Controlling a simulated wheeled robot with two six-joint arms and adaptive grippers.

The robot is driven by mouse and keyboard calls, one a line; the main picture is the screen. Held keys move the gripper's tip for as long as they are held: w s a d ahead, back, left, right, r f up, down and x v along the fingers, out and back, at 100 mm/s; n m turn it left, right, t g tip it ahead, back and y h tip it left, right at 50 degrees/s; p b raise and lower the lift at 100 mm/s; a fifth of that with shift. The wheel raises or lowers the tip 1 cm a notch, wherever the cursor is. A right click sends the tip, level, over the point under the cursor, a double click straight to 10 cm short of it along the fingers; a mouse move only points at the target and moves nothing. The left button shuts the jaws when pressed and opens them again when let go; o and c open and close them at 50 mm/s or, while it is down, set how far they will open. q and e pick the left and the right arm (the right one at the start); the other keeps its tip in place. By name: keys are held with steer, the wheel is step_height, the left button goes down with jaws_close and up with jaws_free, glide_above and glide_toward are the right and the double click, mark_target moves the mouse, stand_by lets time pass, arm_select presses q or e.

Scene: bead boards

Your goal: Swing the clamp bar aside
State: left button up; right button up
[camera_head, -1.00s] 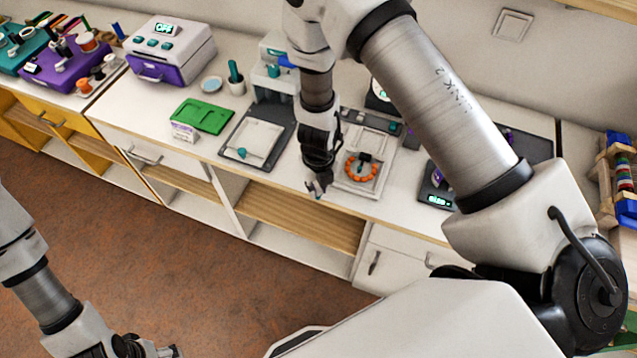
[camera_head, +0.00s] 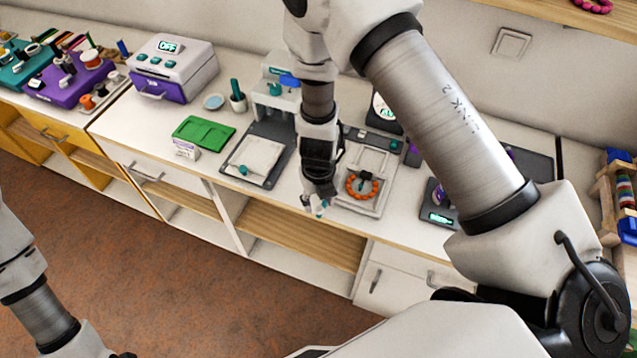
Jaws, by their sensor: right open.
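The orange bead ring (camera_head: 362,186) lies on a pale grey board (camera_head: 386,165) with a raised frame and a small dark piece at the ring's top; which part is the clamp bar I cannot tell for sure. Another grey board (camera_head: 254,158) with a teal knob (camera_head: 242,170) lies left of my right gripper. My right gripper (camera_head: 314,207) points down, open and empty, at the counter's front edge, just left of the ring board. Its arm hides part of the counter between the boards. My left arm shows at the lower left, its gripper out of frame.
A green tray (camera_head: 204,132) lies further left, with a white and purple machine (camera_head: 172,68) behind it. A press-like stand (camera_head: 277,85) stands behind the left board. A small device with a lit display (camera_head: 440,210) sits right.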

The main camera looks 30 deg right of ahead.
step_height(320, 180, up, 10)
steer(key=shift+f, duration=0.1)
stand_by(0.4)
